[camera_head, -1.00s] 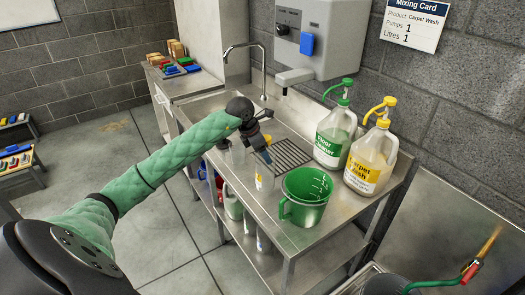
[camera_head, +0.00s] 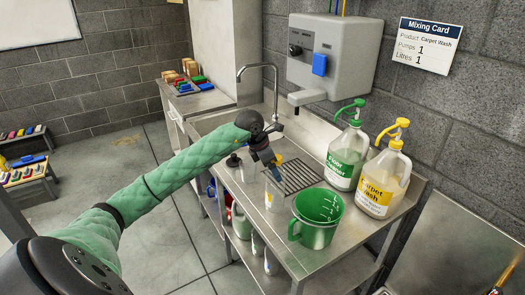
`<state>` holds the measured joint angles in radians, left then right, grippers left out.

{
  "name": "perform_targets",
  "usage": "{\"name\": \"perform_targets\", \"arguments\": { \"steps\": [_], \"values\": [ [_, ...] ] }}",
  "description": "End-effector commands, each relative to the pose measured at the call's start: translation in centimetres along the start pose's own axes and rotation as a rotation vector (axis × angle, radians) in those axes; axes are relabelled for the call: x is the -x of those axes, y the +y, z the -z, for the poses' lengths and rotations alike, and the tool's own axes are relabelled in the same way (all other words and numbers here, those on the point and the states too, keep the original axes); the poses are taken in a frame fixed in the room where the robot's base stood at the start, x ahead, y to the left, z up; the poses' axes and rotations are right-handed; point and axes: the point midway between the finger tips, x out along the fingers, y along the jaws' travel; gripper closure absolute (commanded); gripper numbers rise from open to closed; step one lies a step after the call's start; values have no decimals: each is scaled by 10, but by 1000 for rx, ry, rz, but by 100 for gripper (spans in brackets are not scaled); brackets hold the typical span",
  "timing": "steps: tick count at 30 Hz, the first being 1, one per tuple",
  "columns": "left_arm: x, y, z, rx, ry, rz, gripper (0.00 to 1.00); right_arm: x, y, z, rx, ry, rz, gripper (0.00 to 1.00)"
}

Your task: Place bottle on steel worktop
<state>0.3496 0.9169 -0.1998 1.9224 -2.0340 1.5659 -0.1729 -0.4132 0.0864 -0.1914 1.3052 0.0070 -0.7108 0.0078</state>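A small clear bottle (camera_head: 273,196) with a yellowish label hangs upright below my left gripper (camera_head: 268,158), at the front edge of the steel worktop (camera_head: 262,228). The gripper appears shut on its top, though the fingers partly hide the grip. I cannot tell whether the bottle's base touches the steel. My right gripper is not in view.
A green measuring jug (camera_head: 316,220) stands right of the bottle. Behind it are the Floor Cleaner jug (camera_head: 345,158) and Carpet Wash jug (camera_head: 383,180) with pumps. A drain grate (camera_head: 300,176) and tap (camera_head: 276,95) lie behind the gripper. More bottles stand on the lower shelf.

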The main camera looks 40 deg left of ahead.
Motion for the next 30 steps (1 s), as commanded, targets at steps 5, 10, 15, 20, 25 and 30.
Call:
{"name": "perform_targets", "arguments": {
  "steps": [5, 10, 15, 20, 25, 30],
  "values": [
    [26, 1, 1, -1, 0, -3, 12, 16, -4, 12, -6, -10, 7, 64],
    [56, 0, 1, -2, 0, -3, 12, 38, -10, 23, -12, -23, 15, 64],
    [81, 1, 1, -1, 0, -3, 12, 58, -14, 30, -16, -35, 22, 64],
    [95, 0, 0, -1, 0, -2, 12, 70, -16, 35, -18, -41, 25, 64],
    [100, 0, 0, -1, 0, 0, 12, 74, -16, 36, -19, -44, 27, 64],
    [100, 0, 0, -1, 1, 0, 12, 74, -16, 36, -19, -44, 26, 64]
  ]
}}
